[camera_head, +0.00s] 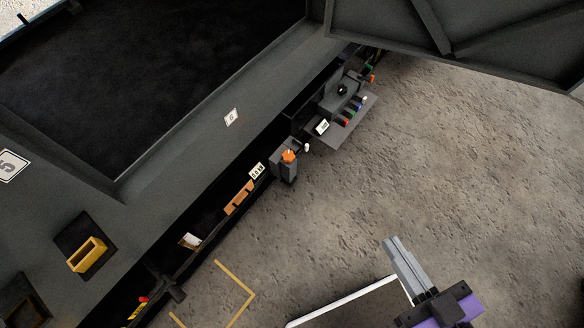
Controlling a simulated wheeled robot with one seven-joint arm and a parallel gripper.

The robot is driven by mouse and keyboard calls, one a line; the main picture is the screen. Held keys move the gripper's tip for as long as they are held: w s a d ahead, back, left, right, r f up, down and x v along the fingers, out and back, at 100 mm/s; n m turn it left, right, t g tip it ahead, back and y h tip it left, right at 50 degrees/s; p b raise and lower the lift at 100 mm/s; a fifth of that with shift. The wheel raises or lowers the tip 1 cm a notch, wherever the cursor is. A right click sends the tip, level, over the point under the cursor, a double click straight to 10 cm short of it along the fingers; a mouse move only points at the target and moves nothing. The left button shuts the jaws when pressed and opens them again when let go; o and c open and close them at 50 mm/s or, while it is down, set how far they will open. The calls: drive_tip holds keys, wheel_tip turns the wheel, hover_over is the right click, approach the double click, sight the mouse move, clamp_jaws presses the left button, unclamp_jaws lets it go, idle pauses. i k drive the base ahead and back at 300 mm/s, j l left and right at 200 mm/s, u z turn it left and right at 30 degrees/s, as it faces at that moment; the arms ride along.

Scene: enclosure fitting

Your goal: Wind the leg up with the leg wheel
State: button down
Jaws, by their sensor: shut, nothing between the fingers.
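My gripper (392,245) is at the lower right, with its grey fingers together and nothing between them. It points up and left over the rough ground, well apart from the dark enclosure (190,165). I cannot make out a leg or a leg wheel for certain. A grey block with an orange top (289,156) stands out from the enclosure's lower side, up and left of my gripper. A dark round part (342,90) shows further up, by a small shelf. A dark bar-like part (168,283) sticks out at the lower left.
A grey shelf (328,138) with coloured parts juts out from the enclosure. A large dark panel (490,40) overhangs the upper right. A yellow open box (87,254) is at the left. Yellow corner lines (238,280) mark the ground. Open ground lies between my gripper and the enclosure.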

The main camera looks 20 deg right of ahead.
sight(288, 156)
drive_tip(key=i+j+u, duration=0.1)
drive_tip(key=i+u, duration=0.25)
drive_tip(key=i, duration=0.7)
